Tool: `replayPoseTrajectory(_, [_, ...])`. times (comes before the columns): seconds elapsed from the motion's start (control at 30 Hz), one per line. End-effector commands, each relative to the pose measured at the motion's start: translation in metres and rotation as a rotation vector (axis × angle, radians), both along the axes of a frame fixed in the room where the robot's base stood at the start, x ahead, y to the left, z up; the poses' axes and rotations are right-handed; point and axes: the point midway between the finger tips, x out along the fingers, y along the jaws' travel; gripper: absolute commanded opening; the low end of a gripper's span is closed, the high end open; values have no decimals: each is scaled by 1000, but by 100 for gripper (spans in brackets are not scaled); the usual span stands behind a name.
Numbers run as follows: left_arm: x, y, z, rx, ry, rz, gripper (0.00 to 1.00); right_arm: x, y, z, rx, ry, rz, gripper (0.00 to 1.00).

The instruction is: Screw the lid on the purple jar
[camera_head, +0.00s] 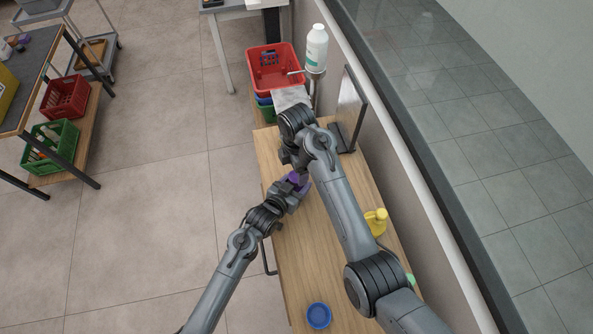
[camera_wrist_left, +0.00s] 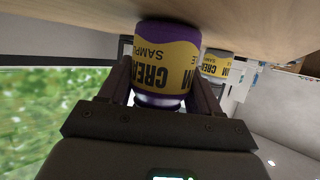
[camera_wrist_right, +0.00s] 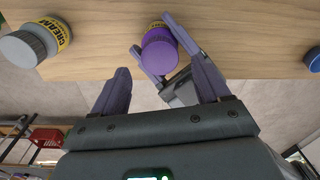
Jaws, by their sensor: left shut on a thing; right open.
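The purple jar (camera_wrist_left: 165,60) with a yellow label stands on the wooden counter (camera_head: 312,240), between the fingers of my left gripper (camera_wrist_left: 158,92). A pale band shows at one end of it in the left wrist view. In the right wrist view, the round purple top (camera_wrist_right: 159,52) faces the camera; I cannot tell how a lid is seated on it. In the head view the jar (camera_head: 293,178) is partly covered by my arms. My right gripper (camera_wrist_right: 160,85) is open and empty, with its fingertips short of the jar and pointing toward it.
A grey-lidded jar (camera_wrist_right: 35,42) with a yellow label stands nearby on the counter. A blue round item (camera_head: 319,315) lies at the counter's near end. A yellow bottle (camera_head: 376,221) stands right of my right arm. A red crate (camera_head: 275,68) is at the far end.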

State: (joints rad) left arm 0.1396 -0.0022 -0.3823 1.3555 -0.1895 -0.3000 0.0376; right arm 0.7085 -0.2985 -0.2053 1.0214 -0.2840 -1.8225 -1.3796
Motion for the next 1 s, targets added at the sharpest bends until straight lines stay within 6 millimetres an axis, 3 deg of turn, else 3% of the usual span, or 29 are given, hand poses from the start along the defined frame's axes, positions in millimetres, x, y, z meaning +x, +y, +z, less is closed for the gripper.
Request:
replayPoseTrajectory(0.33, [0, 0, 0, -1, -1, 0, 0, 0, 0, 6, 0, 0, -1, 76])
replayPoseTrajectory(0.47, [0, 0, 0, -1, -1, 0, 0, 1, 0, 8, 2, 0, 18, 71])
replayPoseTrajectory(0.8, [0, 0, 0, -1, -1, 0, 0, 2, 1, 34, 22, 0, 443, 71])
replayPoseTrajectory(1.0, [0, 0, 0, -1, -1, 0, 0, 2, -1, 41, 24, -2, 583, 71])
